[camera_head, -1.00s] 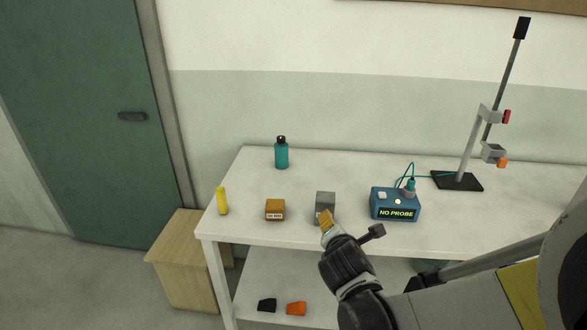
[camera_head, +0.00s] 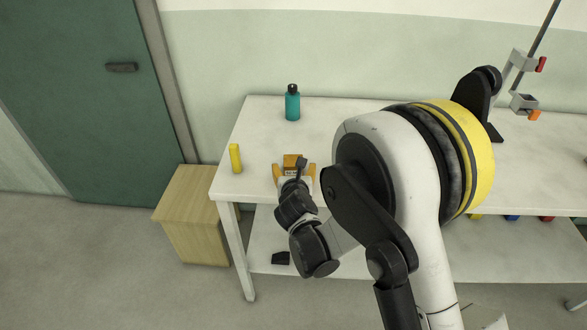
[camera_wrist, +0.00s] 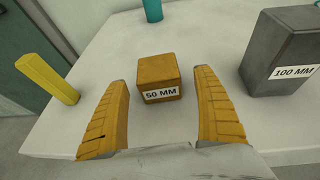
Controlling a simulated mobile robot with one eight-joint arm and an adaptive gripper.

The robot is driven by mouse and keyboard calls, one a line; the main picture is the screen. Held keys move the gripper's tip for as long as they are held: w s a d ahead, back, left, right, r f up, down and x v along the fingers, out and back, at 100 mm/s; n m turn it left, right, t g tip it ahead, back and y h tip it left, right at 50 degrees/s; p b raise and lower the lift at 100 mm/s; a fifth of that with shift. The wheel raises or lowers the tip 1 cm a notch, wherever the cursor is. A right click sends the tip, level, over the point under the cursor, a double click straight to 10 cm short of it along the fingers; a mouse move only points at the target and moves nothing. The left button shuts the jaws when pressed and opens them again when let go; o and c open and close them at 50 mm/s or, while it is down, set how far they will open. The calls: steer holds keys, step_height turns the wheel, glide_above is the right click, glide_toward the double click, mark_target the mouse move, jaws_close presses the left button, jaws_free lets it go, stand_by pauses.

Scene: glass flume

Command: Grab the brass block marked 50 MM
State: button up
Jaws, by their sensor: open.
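The brass block (camera_wrist: 158,72), an orange-brown cube, stands on the white bench near its front edge. Its white label reading 50 MM faces the wrist camera. My gripper (camera_wrist: 161,85) is open, with its two orange ribbed fingers pointing at the block. The fingertips reach to either side of the block, with a gap on both sides, and nothing is held. In the head view the block (camera_head: 291,161) shows just beyond my gripper (camera_head: 294,171), partly covered by it.
A grey block marked 100 MM (camera_wrist: 282,55) stands to the right of the brass block. A teal bottle (camera_head: 292,104) stands behind. A wooden cabinet (camera_head: 193,215) is beside the bench (camera_head: 262,125).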

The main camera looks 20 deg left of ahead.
mark_target(293, 164)
steer(key=x, duration=0.3)
steer(key=shift+w+a+f+b, duration=0.15)
steer(key=shift+w+b, duration=0.1)
steer(key=shift+b, duration=0.15)
steer(key=c, duration=1.5)
steer(key=shift+r, duration=0.2)
